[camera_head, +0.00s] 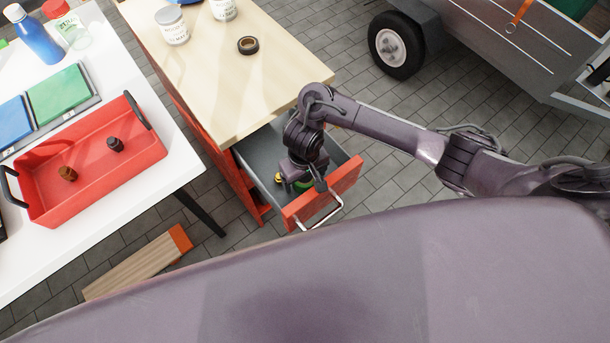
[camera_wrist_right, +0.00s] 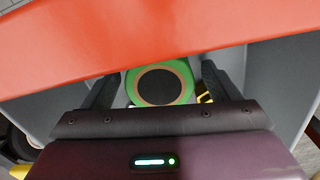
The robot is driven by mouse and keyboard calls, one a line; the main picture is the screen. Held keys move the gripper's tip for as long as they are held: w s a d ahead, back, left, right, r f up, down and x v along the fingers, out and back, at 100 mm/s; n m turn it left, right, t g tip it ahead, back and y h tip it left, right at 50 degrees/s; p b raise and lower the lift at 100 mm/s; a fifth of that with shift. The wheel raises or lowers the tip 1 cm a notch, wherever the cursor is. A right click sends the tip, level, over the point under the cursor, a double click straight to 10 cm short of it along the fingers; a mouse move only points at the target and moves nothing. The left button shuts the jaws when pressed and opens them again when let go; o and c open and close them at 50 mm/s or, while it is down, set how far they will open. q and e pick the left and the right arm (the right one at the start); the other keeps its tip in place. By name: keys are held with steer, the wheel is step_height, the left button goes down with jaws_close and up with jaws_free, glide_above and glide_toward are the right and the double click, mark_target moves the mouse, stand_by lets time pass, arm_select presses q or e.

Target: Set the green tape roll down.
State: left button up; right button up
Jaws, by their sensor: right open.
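The green tape roll (camera_wrist_right: 187,82) is inside the open drawer (camera_head: 350,174), seen face-on in the right wrist view with a brown inner ring and a dark centre. Only a sliver of its green (camera_head: 304,183) shows in the head view, below my right gripper. My right gripper (camera_head: 296,182) reaches down into the drawer. In the wrist view its two fingers (camera_wrist_right: 162,90) stand apart on either side of the roll, with a gap visible at the right finger. I cannot tell whether the roll lies flat on the drawer floor. My left gripper is out of view.
The drawer's red front (camera_wrist_right: 150,40) is close to my right gripper. A small yellow thing (camera_head: 278,177) lies in the drawer beside the roll. A black tape roll (camera_head: 248,40) and cans stand on the wooden bench top (camera_head: 215,95). A red tray (camera_head: 95,165) sits on a white table.

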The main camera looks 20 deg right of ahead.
step_height(320, 180, up, 12)
steer(key=p, duration=0.8)
steer(key=shift+f+p, duration=0.15)
steer(key=shift+p, duration=0.2)
steer(key=shift+w, duration=0.1)
